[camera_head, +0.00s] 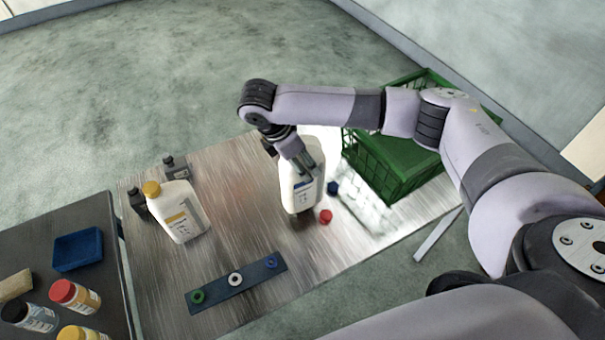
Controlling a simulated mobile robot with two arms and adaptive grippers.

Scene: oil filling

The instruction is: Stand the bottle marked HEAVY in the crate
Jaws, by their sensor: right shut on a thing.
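A white bottle (299,194) with a blue-edged label stands or hangs over the metal table, near its middle. My right gripper (304,166) reaches down from above and is shut on this bottle at its upper part, hiding its top. Another white bottle (180,213) with a yellow cap and yellow label is on the table to the left. I cannot read the word HEAVY on either label. The green crate (366,166) sits at the right end of the table, partly behind my right arm. My left gripper is not in view.
A red cap (326,216) and a blue cap (333,187) lie near the held bottle. A dark strip (214,292) with coloured rings lies at the front. Dark containers (178,167) stand by the yellow-capped bottle. A side table holds a blue tray (78,249) and several jars.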

